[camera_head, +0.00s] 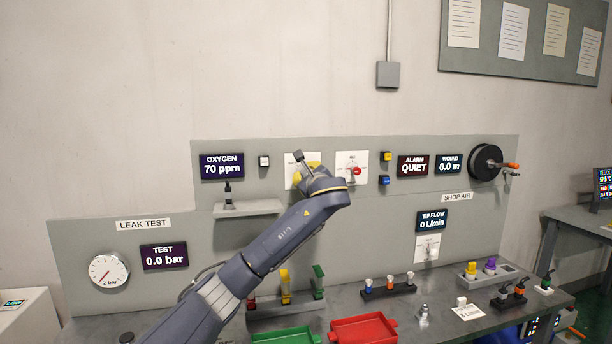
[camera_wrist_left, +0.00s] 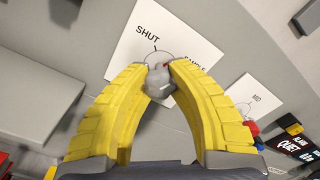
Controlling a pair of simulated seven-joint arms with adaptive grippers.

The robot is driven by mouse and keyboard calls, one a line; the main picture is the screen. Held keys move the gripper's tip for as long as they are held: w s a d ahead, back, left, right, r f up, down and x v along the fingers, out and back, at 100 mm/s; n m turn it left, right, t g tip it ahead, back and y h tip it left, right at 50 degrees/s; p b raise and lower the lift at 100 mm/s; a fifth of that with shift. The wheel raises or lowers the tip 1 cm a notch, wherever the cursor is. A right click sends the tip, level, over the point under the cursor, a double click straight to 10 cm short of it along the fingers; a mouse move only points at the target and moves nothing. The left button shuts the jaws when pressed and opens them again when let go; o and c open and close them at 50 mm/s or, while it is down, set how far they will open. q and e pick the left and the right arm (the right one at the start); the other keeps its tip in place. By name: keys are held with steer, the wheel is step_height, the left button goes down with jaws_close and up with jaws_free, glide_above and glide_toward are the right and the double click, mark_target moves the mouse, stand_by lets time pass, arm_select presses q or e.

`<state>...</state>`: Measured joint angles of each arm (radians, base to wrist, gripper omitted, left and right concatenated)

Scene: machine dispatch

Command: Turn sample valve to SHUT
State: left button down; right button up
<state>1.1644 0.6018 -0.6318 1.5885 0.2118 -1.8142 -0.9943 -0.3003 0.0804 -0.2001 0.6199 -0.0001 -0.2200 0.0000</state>
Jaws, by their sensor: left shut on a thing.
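The sample valve is a small grey knob (camera_wrist_left: 159,86) on a white plate (camera_wrist_left: 120,62) lettered SHUT and SAMPLE in the left wrist view. My left gripper (camera_wrist_left: 160,72), with yellow ribbed fingers, is shut on the knob, one finger on each side. In the head view the same gripper (camera_head: 304,174) is at the plate. A small red mark shows at the knob's upper right edge. The knob's exact setting is hard to tell. My right gripper is not in view.
Right of the valve is another white plate (camera_head: 345,163) with a red knob (camera_head: 355,171). Yellow (camera_head: 386,156) and blue (camera_head: 384,180) buttons follow. A grey shelf (camera_head: 247,208) juts out at lower left. Green (camera_head: 284,337) and red (camera_head: 364,331) trays stand on the bench below.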

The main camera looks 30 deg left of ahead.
arm_select(q)
steer(key=n, duration=0.7)
steer(key=shift+d+f, duration=0.1)
steer(key=shift+f, duration=0.05)
steer(key=n, duration=0.3)
steer(key=shift+n, duration=1.9)
steer(key=c, duration=1.1)
jaws_free()
steer(key=shift+o, duration=0.2)
steer(key=v, duration=1.2)
steer(key=shift+r, duration=0.2)
